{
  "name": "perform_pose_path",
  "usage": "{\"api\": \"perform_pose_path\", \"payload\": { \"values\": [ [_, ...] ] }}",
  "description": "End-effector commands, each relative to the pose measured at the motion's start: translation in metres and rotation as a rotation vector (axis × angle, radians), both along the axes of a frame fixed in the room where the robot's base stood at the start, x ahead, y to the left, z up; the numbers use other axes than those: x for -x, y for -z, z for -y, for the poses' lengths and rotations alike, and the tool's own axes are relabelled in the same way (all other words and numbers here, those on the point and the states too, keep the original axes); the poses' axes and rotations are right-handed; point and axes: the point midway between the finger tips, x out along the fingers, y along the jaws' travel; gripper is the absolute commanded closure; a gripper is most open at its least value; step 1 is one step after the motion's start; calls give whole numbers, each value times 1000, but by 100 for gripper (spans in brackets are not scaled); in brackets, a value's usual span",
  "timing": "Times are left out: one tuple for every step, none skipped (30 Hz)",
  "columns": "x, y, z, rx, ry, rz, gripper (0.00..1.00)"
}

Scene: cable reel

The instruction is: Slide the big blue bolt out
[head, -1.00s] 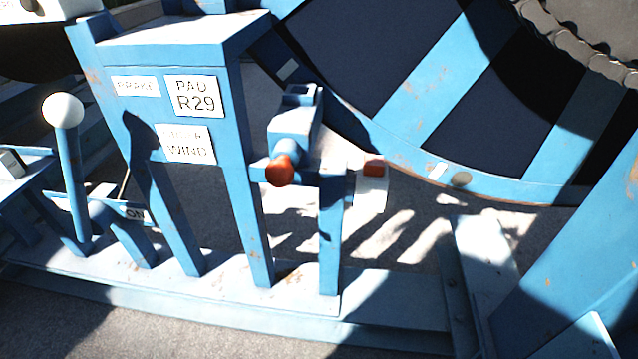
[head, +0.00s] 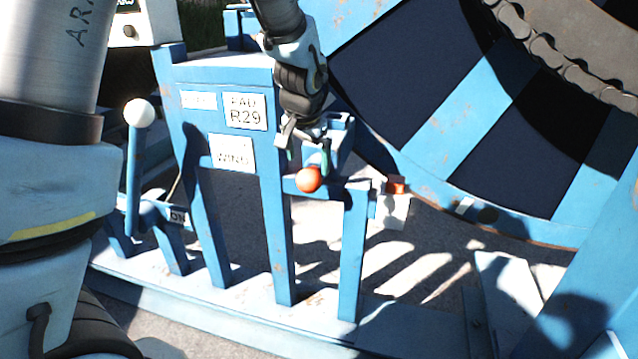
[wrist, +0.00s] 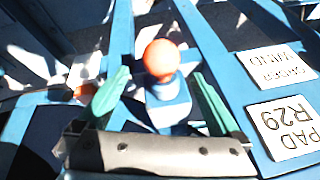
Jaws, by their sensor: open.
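The big blue bolt (head: 318,158) lies in its blue housing (head: 340,140) on the frame and ends in a round orange knob (head: 309,179). In the wrist view the orange knob (wrist: 161,58) shows beyond the fingertips, with the blue bolt (wrist: 166,88) behind it, between the fingers. My gripper (head: 308,160) is open, coming from above, with one green finger on each side of the bolt. In the wrist view the two green fingers of my gripper (wrist: 160,95) are spread wide and hold nothing. I cannot tell whether either finger touches the bolt.
A blue panel with white signs (head: 245,111) stands just left of the bolt. A lever with a white ball (head: 139,113) stands further left. A small box with a red top (head: 396,190) hangs to the right. The big reel (head: 480,100) fills the back right.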

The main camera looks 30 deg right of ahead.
Motion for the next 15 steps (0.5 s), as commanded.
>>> {"api": "perform_pose_path", "payload": {
  "values": [
    [-3, 8, 1, -4, -2, -3, 0],
    [-5, 12, 2, -4, -2, -3, 0],
    [-8, 19, 4, -4, -1, -3, 0],
    [-10, 24, 5, -4, -1, -3, 0],
    [-12, 29, 6, -4, -1, -3, 0],
    [-14, 36, 7, -4, -1, -3, 0],
    [-17, 40, 8, -4, -1, -3, 0],
    [-18, 45, 9, -3, -1, -2, 0],
    [-21, 51, 11, -4, -1, -3, 0],
    [-22, 55, 12, -3, -1, -2, 0],
    [-24, 59, 12, -3, 0, -3, 0],
    [-26, 63, 14, -2, -1, -2, 0],
    [-27, 66, 15, -2, -1, -2, 0],
    [-28, 69, 15, -2, 0, -1, 0],
    [-30, 72, 16, -1, -1, -1, 0]
  ]
}}
